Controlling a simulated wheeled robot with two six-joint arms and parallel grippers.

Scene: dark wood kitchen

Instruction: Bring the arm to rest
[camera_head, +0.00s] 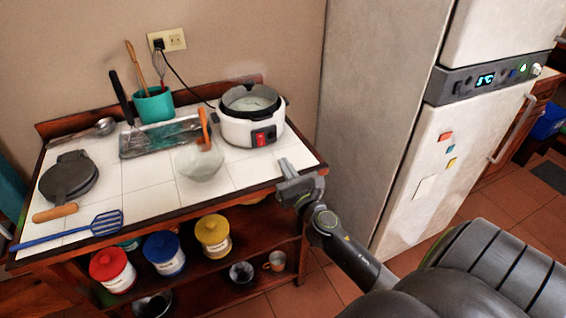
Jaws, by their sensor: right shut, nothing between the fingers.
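My right arm comes in from the lower right, and its gripper (288,172) is shut and empty. The gripper hangs at the front right corner of the tiled counter (255,175), in front of the rice cooker (249,128). Whether it touches the counter edge I cannot tell. The rice cooker is white with a dark rim and a red switch, and its inside shows pale contents. My left gripper is not in view.
A glass bowl (199,164), a teal utensil pot (154,105), a dark round iron (69,178) and a blue slotted turner (75,229) are on the counter. Coloured canisters (213,236) stand on the shelf below. A fridge (385,110) stands right of the counter.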

